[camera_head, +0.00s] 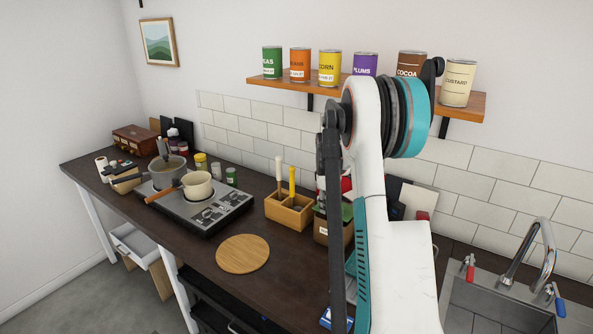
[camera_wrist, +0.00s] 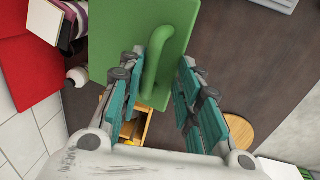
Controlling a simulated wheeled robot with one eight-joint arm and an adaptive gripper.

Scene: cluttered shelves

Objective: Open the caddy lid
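The caddy (camera_head: 321,229) is a brown box with a pale label on the counter, partly hidden behind my arm in the head view. Its green lid (camera_wrist: 118,34) fills the upper middle of the wrist view, and a green edge of it also shows in the head view (camera_head: 347,212). A curved green handle (camera_wrist: 155,62) stands up from the lid. My gripper (camera_wrist: 166,68) is open, with one teal-padded finger on each side of the handle. A gap shows on the right side; contact on the left cannot be told. The lid appears shut.
A wooden utensil box (camera_head: 289,212) stands left of the caddy. A round wooden board (camera_head: 243,254) lies in front, and a stove with pots (camera_head: 197,186) stands further left. A sink (camera_head: 500,300) is at right. Cans (camera_head: 330,68) line the shelf above.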

